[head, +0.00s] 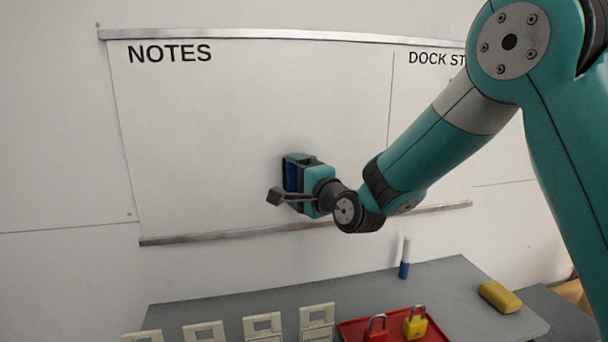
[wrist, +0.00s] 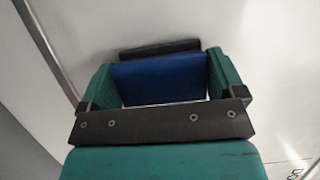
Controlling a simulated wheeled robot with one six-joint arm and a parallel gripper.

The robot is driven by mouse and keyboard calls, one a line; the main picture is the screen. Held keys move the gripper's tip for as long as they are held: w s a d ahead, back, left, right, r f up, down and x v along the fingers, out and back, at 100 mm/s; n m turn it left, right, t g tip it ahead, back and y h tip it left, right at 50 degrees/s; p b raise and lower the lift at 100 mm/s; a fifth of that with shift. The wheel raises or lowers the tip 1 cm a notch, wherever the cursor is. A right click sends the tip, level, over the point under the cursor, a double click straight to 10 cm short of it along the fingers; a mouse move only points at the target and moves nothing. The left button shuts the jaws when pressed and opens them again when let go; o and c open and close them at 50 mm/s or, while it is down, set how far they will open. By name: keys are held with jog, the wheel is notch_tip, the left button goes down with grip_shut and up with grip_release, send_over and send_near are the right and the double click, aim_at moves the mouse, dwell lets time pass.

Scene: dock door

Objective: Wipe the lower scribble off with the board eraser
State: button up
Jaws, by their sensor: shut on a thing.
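My gripper (head: 300,182) is in front of the lower middle of the whiteboard's (head: 220,130) NOTES section. It is shut on the board eraser (head: 291,178), which shows as a blue strip between the fingers. In the wrist view the eraser (wrist: 158,80) has a blue body and a dark edge beyond it, between the teal fingers. The eraser is at or very close to the board; I cannot tell whether it touches. I see no scribble on the visible part of the NOTES section; the patch behind my gripper is hidden.
A metal ledge (head: 220,236) runs along the board's bottom. Below stands a grey table (head: 440,285) with a blue-and-white marker (head: 404,262), a yellow block (head: 500,296), a red tray (head: 350,328) with red and yellow padlocks, and several pale holders (head: 263,325). My arm covers the right side.

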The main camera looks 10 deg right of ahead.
aim_at(245, 179)
jog(key=shift+a+r+p, duration=0.1)
jog(key=shift+a+p, duration=0.45)
jog(key=shift+a, duration=0.3)
jog(key=shift+a+r+p, duration=0.1)
jog(key=shift+a+p, duration=0.65)
jog(key=shift+p, duration=0.25)
jog(key=shift+a+p, duration=0.85)
jog(key=shift+a, duration=0.1)
jog(key=shift+a+f, duration=0.2)
jog(key=shift+a, duration=0.5)
jog(key=shift+a+f, duration=0.15)
jog(key=shift+a, duration=0.5)
jog(key=shift+a+r+b, duration=0.1)
jog(key=shift+a+b, duration=0.5)
jog(key=shift+b, duration=0.15)
